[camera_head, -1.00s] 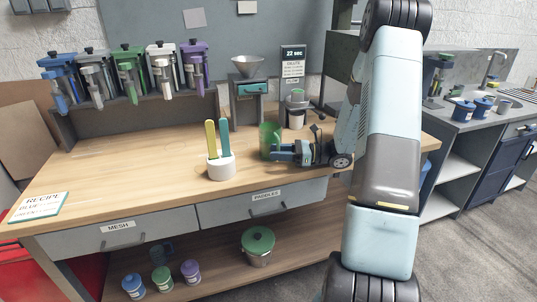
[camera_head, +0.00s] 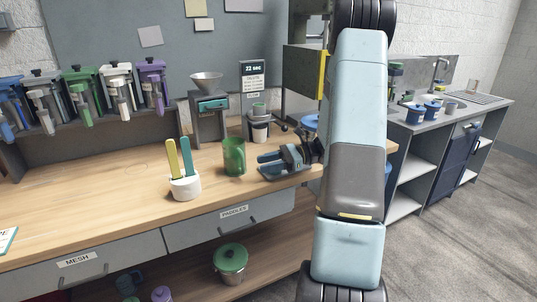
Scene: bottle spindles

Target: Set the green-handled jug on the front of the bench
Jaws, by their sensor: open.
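A green jug (camera_head: 234,156) stands upright on the wooden bench top (camera_head: 95,210), right of the middle and a little back from the front edge. Its handle shows at its right side. My gripper (camera_head: 263,165) is low over the bench, to the right of the jug. Its fingers point left toward the jug, with a small gap between them and it. The gripper is open and holds nothing.
A white holder with yellow and teal paddles (camera_head: 185,188) stands left of the jug. A funnel-topped grinder (camera_head: 208,110) and a small device with a cup (camera_head: 259,125) stand behind. Coloured dispensers (camera_head: 85,95) line the back left. The bench's left front is mostly clear.

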